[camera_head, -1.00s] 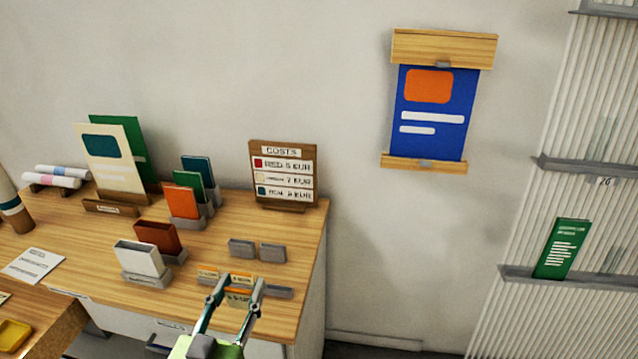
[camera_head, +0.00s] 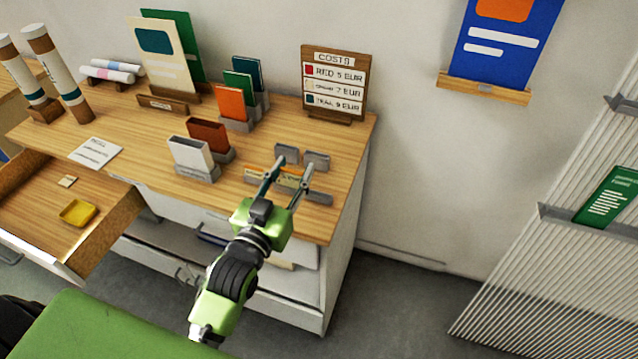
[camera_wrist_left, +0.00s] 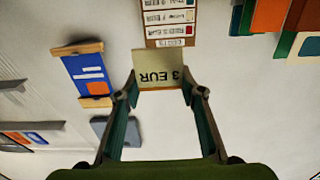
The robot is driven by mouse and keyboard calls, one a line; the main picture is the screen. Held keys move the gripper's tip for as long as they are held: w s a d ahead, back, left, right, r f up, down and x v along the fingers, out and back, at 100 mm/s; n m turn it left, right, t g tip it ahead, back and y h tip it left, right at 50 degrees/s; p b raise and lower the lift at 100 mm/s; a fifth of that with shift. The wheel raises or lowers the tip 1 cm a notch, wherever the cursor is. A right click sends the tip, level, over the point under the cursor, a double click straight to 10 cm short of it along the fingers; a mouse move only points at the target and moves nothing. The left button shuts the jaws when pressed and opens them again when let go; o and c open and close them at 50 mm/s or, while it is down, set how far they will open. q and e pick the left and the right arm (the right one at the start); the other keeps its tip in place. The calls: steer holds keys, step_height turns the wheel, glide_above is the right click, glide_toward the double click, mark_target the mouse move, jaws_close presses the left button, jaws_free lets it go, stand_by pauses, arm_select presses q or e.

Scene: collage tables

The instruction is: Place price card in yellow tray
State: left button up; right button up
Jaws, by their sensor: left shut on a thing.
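My left gripper (camera_head: 290,168) is over the right front part of the wooden table, at the row of small card holders. It is shut on a pale yellow price card (camera_wrist_left: 165,70), which reads "3 EUR" upside down between the fingertips in the left wrist view. In the head view the fingers partly hide the card. The small yellow tray (camera_head: 78,212) lies to the left, in an open wooden drawer (camera_head: 110,232), well apart from the gripper. My right gripper is not in view.
A COSTS sign (camera_head: 335,85) stands behind the gripper. Grey holders with a white block (camera_head: 190,153) and coloured cards (camera_head: 230,103) stand left of it. A paper sheet (camera_head: 95,152) lies at the table's left.

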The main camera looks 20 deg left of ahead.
arm_select(q)
steer(key=w+d+f, duration=0.1)
steer(key=w+f, duration=0.1)
steer(key=w+d+f, duration=0.1)
steer(key=f, duration=0.1)
steer(key=w+d+f, duration=0.1)
steer(key=w+f, duration=0.1)
steer(key=shift+w+d+p, duration=0.25)
steer(key=shift+w+p, duration=0.1)
steer(key=shift+w+d+f, duration=0.1)
steer(key=shift+w+f, duration=0.1)
steer(key=shift+f, duration=0.35)
steer(key=shift+w+d+f, duration=0.1)
steer(key=shift+w+f, duration=0.05)
steer(key=shift+f, duration=0.4)
steer(key=shift+f+p, duration=0.35)
steer(key=shift+f, duration=0.4)
steer(key=shift+f, duration=0.1)
steer(key=shift+f, duration=0.15)
steer(key=o, duration=0.7)
